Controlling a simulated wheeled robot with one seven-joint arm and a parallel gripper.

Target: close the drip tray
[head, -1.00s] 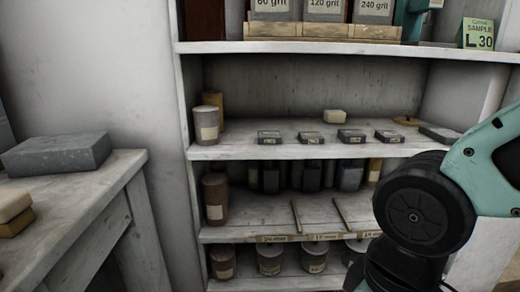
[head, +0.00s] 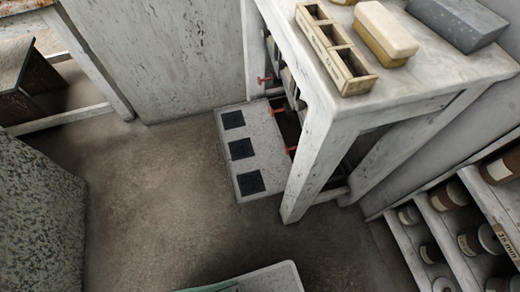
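The drip tray (head: 262,176) is a pale grey, flat, long box low by the floor, with three dark square panels along its top. It sticks out to the left from under the white worn bench (head: 315,140), past the near leg. Small red taps (head: 290,150) show above its inner edge, where a dark gap lies between tray and bench. The tray's inner side is partly hidden by the bench leg. My gripper is not in view.
A wooden compartment box (head: 335,55), a cream-and-yellow block (head: 384,32) and a grey block (head: 455,22) sit on the bench. Shelves with jars (head: 450,235) stand at lower right. A speckled block (head: 40,220) stands at left. Bare floor (head: 150,200) lies left of the tray.

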